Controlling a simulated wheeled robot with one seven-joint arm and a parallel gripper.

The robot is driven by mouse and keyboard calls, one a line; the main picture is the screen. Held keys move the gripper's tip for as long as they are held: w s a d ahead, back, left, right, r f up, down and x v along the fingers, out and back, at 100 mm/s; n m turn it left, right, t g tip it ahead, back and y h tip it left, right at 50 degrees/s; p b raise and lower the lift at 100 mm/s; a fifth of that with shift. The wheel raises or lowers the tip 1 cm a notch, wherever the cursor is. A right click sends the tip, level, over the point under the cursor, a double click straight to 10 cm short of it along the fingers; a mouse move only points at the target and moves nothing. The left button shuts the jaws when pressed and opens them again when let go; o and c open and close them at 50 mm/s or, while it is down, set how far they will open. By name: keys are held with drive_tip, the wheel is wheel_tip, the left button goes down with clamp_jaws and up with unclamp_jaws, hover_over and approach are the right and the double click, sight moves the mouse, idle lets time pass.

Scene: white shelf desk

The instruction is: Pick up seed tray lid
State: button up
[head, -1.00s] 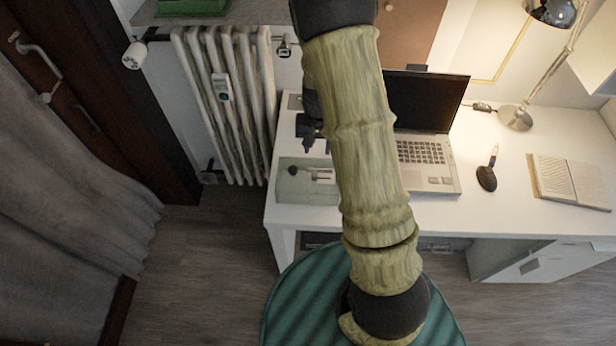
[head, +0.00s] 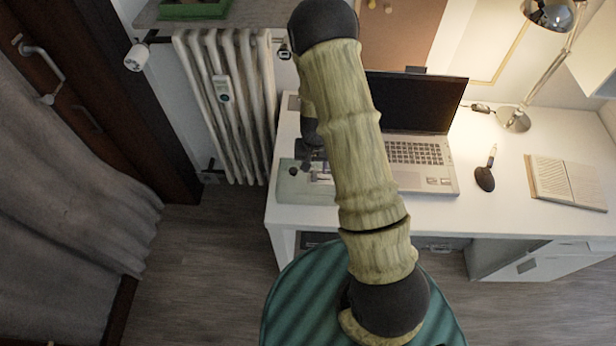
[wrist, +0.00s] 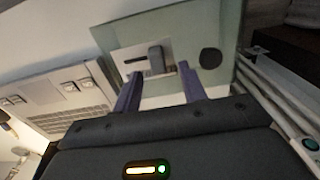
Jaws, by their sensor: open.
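The seed tray lid appears to be the pale green, box-like piece (head: 293,187) on the left end of the desk, partly covered by my arm in the head view. In the wrist view it is a pale green panel (wrist: 227,25) with a lighter recessed area, a small grey upright piece (wrist: 156,58) and a round black knob (wrist: 210,58). My gripper (wrist: 160,84) is open, its two dark fingers pointing at the panel on either side of the grey piece's line. In the head view my gripper (head: 312,160) is over the lid; contact cannot be told.
An open laptop (head: 415,155) stands right of the lid. A radiator (head: 228,105) stands left of the desk. A green chair (head: 300,300) is in front.

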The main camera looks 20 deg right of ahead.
drive_tip(key=shift+f, duration=0.55)
clamp_jaws()
